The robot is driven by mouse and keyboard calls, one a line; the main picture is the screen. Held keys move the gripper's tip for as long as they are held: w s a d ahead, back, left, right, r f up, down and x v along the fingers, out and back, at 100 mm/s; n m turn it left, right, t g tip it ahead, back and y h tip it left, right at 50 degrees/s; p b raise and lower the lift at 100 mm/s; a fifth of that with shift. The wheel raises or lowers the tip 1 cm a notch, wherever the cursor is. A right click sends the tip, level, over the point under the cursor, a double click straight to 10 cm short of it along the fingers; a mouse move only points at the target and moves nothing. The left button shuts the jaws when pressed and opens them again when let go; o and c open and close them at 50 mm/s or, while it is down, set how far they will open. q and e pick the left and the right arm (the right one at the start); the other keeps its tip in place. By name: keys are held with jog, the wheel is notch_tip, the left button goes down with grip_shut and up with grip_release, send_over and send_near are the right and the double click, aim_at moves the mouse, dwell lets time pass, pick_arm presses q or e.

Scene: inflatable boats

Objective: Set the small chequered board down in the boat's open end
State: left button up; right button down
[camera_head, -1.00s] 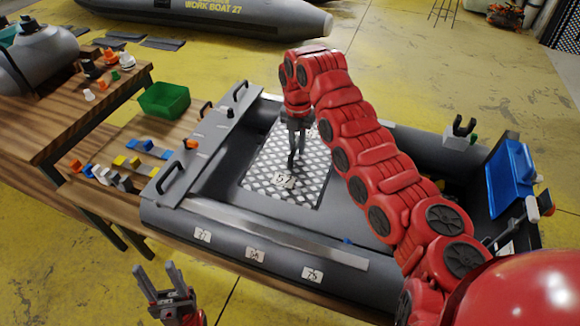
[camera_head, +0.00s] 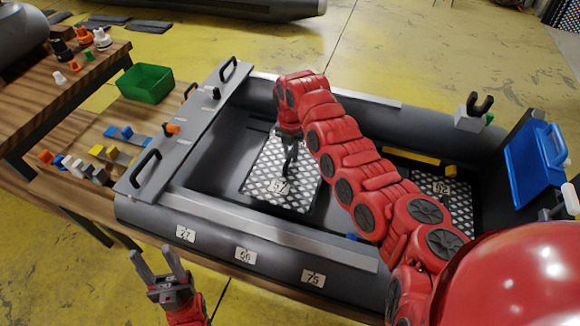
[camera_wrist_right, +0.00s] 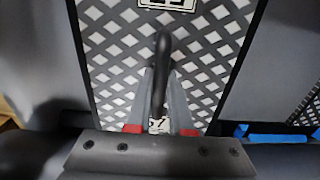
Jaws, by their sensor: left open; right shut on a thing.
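The chequered board marked 57 (camera_head: 262,170) is inside the grey boat (camera_head: 205,262), left of its middle. I cannot tell whether it touches the boat floor. My right gripper (camera_head: 289,165) is above it, shut on the board's dark upright handle; in the right wrist view the handle (camera_wrist_right: 163,60) is between the fingers (camera_wrist_right: 160,110) over the board (camera_wrist_right: 115,60). A second chequered board, marked 92 (camera_head: 462,205), lies toward the boat's right end, partly behind my arm. Bare floor (camera_head: 222,158) shows left of the held board. My left gripper (camera_head: 160,270) is open and empty in front of the boat.
A grey crossboard with black handles (camera_head: 190,125) spans the boat's left end. A yellow bar (camera_head: 412,156) lies inside near the far side. A blue case (camera_head: 535,165) stands at the right end. A green bin (camera_head: 145,83) and small parts are on the wooden table (camera_head: 125,112).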

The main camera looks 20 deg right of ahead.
aim_at(291, 166)
notch_tip(291, 166, down, 6)
jog(key=shift+r, duration=0.1)
jog(key=c, duration=0.8)
grip_release()
notch_tip(291, 166, up, 12)
jog(key=shift+r+b, duration=0.1)
jog(key=shift+b, duration=0.25)
